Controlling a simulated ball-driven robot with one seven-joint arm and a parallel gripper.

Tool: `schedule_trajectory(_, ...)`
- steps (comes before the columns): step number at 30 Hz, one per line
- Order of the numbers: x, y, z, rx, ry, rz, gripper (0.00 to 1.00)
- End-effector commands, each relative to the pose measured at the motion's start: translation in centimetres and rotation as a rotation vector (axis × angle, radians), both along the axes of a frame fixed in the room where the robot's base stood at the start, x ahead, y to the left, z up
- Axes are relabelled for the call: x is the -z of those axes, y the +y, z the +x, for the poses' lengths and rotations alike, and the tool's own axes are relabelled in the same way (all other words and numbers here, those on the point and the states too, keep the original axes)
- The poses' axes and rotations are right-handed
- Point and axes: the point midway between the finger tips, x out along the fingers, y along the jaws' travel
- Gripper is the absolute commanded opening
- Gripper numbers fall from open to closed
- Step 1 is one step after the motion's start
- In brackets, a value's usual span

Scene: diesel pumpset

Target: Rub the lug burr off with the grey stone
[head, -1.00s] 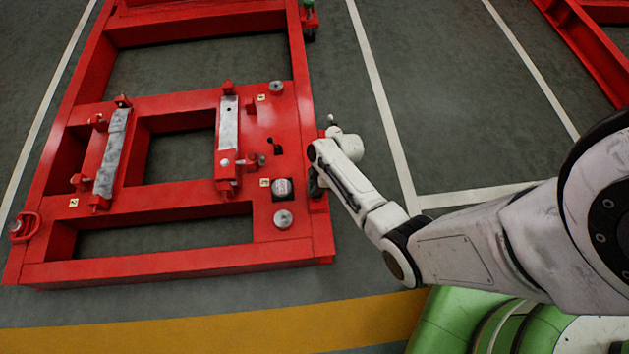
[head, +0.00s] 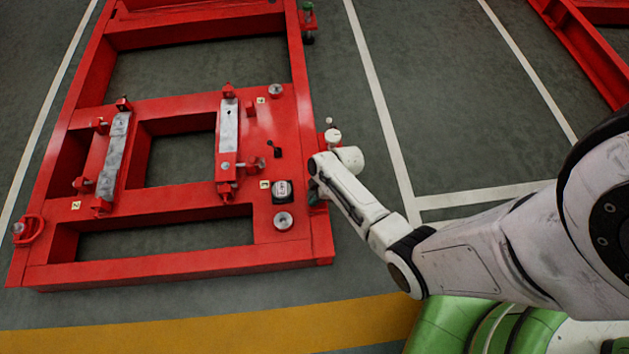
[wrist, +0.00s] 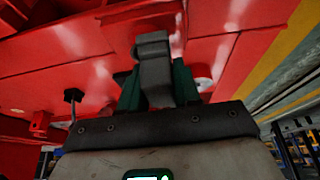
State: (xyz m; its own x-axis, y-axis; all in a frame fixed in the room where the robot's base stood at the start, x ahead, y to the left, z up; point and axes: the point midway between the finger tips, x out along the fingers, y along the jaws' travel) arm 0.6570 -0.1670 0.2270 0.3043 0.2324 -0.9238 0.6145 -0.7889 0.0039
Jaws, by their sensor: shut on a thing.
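In the wrist view my gripper (wrist: 156,88) is shut on the grey stone (wrist: 152,62), a small block between its green fingers. The stone's far end is at the red frame's side (wrist: 62,62); I cannot tell whether it touches. In the head view my gripper (head: 313,196) is at the right side of the red frame (head: 180,268), near its front right corner. My wrist and forearm cover most of it there, and the stone is hidden. The lug and its burr cannot be made out clearly in either view.
The frame carries two grey-topped bearers (head: 229,125), a round grey pad (head: 283,220), a dark square block (head: 282,190) and a black lever (head: 275,150). A dark knob (wrist: 73,95) stands left of my gripper in the wrist view.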

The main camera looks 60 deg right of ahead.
Motion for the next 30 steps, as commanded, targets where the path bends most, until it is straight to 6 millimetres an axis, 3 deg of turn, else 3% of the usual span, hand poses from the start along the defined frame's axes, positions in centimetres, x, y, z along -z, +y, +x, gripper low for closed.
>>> schedule_trajectory(8, 0.0, 0.5, -0.5, -0.001, 0.007, 0.004, 0.08)
schedule_trajectory(30, 0.0, -1.4, 0.9, 0.000, 0.004, 0.002, 0.08)
